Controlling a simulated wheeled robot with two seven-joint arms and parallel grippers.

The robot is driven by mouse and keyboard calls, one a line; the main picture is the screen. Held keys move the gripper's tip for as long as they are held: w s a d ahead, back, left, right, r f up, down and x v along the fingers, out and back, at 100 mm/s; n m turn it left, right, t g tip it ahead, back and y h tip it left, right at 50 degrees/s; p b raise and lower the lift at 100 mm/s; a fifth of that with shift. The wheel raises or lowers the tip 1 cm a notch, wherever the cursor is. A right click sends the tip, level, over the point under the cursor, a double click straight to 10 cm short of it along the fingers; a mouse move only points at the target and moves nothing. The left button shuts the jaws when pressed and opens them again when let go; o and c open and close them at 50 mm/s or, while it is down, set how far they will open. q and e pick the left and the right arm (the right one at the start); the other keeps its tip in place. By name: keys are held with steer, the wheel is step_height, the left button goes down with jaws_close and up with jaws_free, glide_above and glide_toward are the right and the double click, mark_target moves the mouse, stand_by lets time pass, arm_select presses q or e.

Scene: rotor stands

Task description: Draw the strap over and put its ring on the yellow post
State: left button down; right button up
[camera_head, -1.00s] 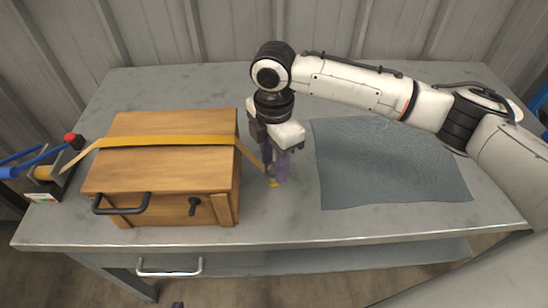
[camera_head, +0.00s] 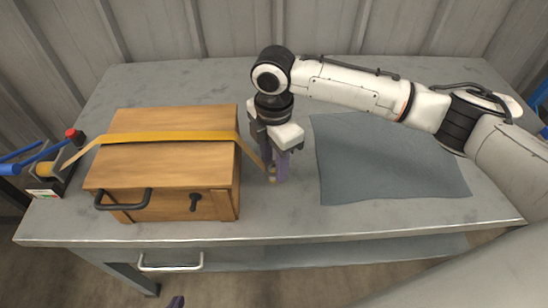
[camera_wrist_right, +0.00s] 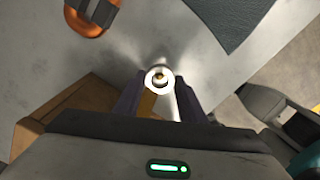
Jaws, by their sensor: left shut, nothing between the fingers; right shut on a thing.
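The yellow strap (camera_head: 170,137) runs over the wooden box (camera_head: 150,170) and slants down past its right side to my right gripper (camera_head: 276,176). That gripper is shut on the strap's ring (camera_wrist_right: 160,79), low over the table beside the box. In the right wrist view the ring looks bright, with a small yellowish spot, the yellow post's top (camera_wrist_right: 160,76), inside its hole. The post's lower part is hidden, and I cannot tell how far down the ring sits. Only a dark tip of my left gripper (camera_head: 177,302) shows at the bottom edge, shut and away from the strap.
A ratchet device (camera_head: 45,180) with blue handles and a red knob stands left of the box. A blue-grey mat (camera_head: 385,160) lies right of my right gripper. The box has a black handle (camera_head: 122,200) in front. A drawer handle (camera_head: 170,263) juts below the table edge.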

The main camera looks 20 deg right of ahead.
steer(key=shift+f, duration=0.3)
stand_by(0.4)
steer(key=shift+f, duration=0.75)
steer(key=o, duration=1.6)
steer(key=shift+c, duration=0.2)
